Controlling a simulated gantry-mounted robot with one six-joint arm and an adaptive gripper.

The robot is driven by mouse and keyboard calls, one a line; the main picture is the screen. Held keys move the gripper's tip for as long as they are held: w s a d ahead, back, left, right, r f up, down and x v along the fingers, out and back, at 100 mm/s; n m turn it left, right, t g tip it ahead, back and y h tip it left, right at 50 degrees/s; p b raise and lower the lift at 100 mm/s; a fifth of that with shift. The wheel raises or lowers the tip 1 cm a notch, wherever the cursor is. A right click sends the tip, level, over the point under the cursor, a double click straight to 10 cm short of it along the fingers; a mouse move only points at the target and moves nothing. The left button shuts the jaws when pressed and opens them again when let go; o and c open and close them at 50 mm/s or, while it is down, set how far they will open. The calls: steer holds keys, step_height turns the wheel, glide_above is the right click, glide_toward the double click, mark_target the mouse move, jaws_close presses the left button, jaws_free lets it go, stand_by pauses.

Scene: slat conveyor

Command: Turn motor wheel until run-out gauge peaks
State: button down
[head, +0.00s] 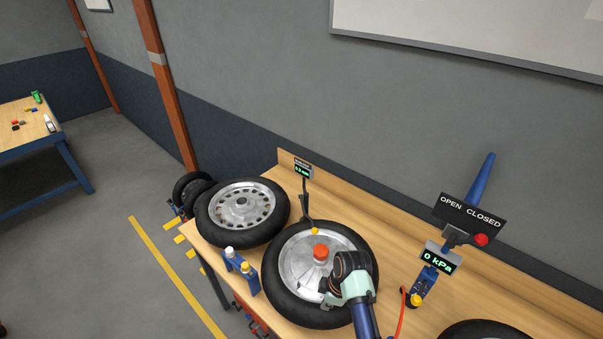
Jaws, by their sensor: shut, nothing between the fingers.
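The motor wheel (298,262) lies flat on the wooden bench, with a black tyre, a silver disc and an orange-red hub cap (320,251). A small orange mark (314,231) shows at the disc's far edge. The run-out gauge (302,169) stands behind the wheel, with a green readout too small to read surely. Its dark stand reaches down to the tyre's far side. My gripper (328,299) is shut and empty, low over the near right part of the disc. My wrist partly hides it and that side of the wheel; I cannot tell whether it touches.
A spoked wheel (242,205) lies close at the left. A blue holder with bottles (242,268) stands at the bench's front edge. A pressure display (438,260) reading 0 kPa, an OPEN/CLOSED sign (470,214) and a red hose (403,310) are at the right.

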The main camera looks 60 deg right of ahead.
mark_target(285, 295)
steer(key=shift+f, duration=0.15)
stand_by(0.5)
steer(key=shift+f+b, duration=0.65)
steer(key=shift+f, duration=0.25)
steer(key=shift+w+a+b, duration=0.15)
steer(key=shift+w+a, duration=0.25)
steer(key=shift+w, duration=0.65)
steer(key=shift+w+a+b, duration=0.1)
steer(key=shift+w+a, duration=0.3)
steer(key=shift+w, duration=0.6)
steer(key=shift+w+a+b, duration=0.15)
steer(key=shift+w+a, duration=0.25)
steer(key=shift+w, duration=0.65)
steer(key=shift+w, duration=0.15)
steer(key=shift+w+f+b, duration=0.1)
steer(key=shift+w+b, duration=1.75)
steer(key=shift+w, duration=0.5)
steer(key=shift+w+b, duration=0.45)
steer(key=shift+w, duration=0.1)
steer(key=shift+w+d, duration=0.1)
steer(key=shift+w, duration=0.1)
